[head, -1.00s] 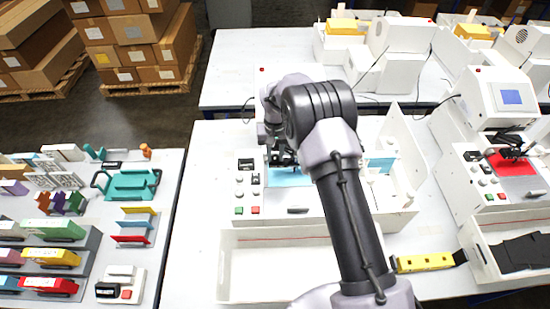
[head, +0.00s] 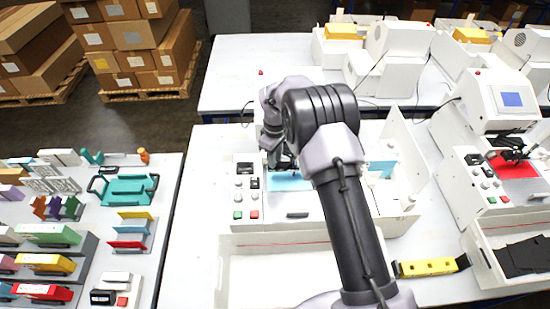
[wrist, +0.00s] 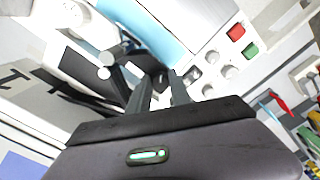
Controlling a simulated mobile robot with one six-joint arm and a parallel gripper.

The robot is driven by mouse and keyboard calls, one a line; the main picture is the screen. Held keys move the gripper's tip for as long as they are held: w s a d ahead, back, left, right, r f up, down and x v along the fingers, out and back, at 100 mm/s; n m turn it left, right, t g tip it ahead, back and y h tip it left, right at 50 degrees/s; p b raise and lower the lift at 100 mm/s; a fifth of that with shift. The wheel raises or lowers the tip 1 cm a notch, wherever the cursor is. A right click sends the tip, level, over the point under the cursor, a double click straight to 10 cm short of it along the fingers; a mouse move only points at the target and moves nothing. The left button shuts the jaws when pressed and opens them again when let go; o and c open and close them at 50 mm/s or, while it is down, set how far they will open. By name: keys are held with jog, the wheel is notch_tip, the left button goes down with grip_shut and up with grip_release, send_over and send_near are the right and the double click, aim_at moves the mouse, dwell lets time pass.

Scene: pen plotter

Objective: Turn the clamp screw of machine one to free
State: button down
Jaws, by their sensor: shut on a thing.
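Machine one (head: 275,214) is the white plotter in the middle of the near table, with its cover open and a light-blue sheet (head: 288,182) on its bed. My gripper (head: 281,164) is low over the back of the bed, partly hidden by my own arm. In the wrist view my gripper (wrist: 160,92) has its two dark fingers close together at a small dark part, seemingly the clamp screw (wrist: 160,76), beside the blue sheet (wrist: 152,30). The fingers hide most of the screw, and its turn angle cannot be read.
Grey buttons, a red button (head: 238,215) and a green button sit left of the sheet. The raised white side panel (head: 405,150) stands to the right. A second machine (head: 480,165) with a red sheet is further right. A yellow level (head: 430,267) lies between them.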

jog(key=shift+w+n, duration=0.1)
jog(key=shift+n, duration=0.9)
jog(key=c, duration=1.2)
grip_release()
jog(key=shift+o, duration=0.2)
jog(key=shift+r, duration=0.1)
notch_tip(320, 180, up, 17)
jog(key=p, duration=0.1)
jog(key=shift+r, duration=0.15)
